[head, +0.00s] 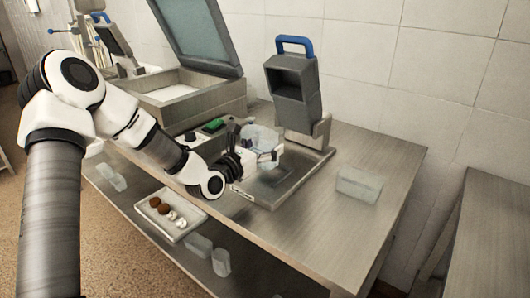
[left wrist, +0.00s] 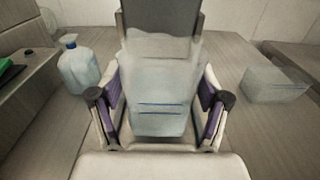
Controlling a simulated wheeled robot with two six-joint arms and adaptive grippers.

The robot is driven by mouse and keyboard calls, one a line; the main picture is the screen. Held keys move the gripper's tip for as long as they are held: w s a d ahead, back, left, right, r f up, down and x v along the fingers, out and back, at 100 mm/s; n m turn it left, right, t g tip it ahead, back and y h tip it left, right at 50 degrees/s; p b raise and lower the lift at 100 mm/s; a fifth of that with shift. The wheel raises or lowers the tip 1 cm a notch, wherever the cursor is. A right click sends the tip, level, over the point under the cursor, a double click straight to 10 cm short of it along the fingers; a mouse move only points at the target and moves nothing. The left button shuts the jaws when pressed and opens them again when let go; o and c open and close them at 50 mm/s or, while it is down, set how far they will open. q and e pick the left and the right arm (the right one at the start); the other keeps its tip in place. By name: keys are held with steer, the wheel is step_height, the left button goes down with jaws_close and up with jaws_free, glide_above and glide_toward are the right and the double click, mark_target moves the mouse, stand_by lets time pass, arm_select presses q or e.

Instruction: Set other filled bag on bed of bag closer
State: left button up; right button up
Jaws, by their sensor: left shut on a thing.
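My left gripper (head: 272,156) is shut on a clear, filled bag, which stands between the two purple-padded fingers in the left wrist view (left wrist: 158,95). Two thin blue lines cross the bag's lower part. The bag closer (head: 292,90) is a dark grey head with a blue handle on a post, above a shallow metal bed (head: 265,193). The gripper and bag are over this bed, in front of the post. In the left wrist view the closer's grey body (left wrist: 162,18) rises just behind the bag. Whether the bag touches the bed is unclear. My right gripper is not in view.
A clear block-like pack (head: 359,185) lies on the table right of the closer; the table's right part is otherwise bare. A translucent jug (left wrist: 78,70) stands left of the gripper. A large open-lidded machine (head: 195,90) is at the left. A tray (head: 172,222) sits on the lower shelf.

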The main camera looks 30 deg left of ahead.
arm_select(q)
step_height(320, 180, down, 2)
steer(key=shift+w+f, duration=0.1)
steer(key=o, duration=1.2)
steer(key=shift+f, duration=0.1)
